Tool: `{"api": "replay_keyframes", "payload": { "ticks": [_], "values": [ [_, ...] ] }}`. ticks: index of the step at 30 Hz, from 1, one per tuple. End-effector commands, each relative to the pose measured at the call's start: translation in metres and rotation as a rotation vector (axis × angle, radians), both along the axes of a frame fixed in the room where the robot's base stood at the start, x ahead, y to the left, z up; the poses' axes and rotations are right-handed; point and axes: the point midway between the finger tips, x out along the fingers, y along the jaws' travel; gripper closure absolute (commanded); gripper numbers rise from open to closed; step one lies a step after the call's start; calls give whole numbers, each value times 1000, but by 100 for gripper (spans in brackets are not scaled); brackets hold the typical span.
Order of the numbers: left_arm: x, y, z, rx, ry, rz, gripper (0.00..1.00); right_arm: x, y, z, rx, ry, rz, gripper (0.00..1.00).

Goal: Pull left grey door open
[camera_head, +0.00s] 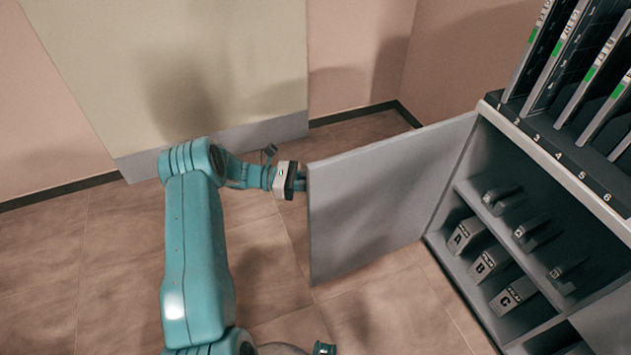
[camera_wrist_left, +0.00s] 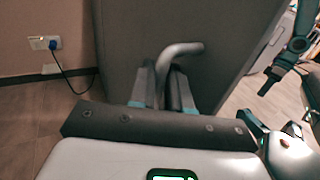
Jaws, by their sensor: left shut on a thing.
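The left grey door (camera_head: 385,195) stands swung wide open from the grey cabinet, hinged at the cabinet's left side. My left gripper (camera_head: 298,178) is at the door's free edge, with the handle side hidden behind the panel in the head view. In the left wrist view the door (camera_wrist_left: 235,50) fills the upper middle, and its bent metal handle (camera_wrist_left: 180,50) runs down between the fingers of my left gripper (camera_wrist_left: 163,88). That gripper is shut on the handle. My right gripper cannot be made out for certain in the head view.
The cabinet's shelves (camera_head: 468,188) show lettered boxes (camera_head: 490,263) and several dark items. Numbered slots with upright panels (camera_head: 575,60) are on top. A pale wall panel (camera_head: 190,70) stands behind my left arm.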

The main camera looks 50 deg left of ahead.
Motion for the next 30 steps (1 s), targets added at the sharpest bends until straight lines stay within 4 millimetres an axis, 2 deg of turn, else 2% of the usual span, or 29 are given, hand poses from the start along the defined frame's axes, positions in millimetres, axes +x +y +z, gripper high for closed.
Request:
{"api": "replay_keyframes", "payload": {
  "ticks": [16,17,18,26,30],
  "values": [
    [0,-2,1,1,-1,0,100,0,0,0,0,0,0,57],
    [0,-2,1,1,-1,0,73,0,0,0,0,0,0,57],
    [0,-1,1,0,0,0,69,0,0,0,0,0,0,57],
    [0,1,0,1,-1,0,69,0,0,0,0,0,0,57],
    [-7,10,0,1,-1,2,69,0,0,2,0,0,0,57]
  ]
}}
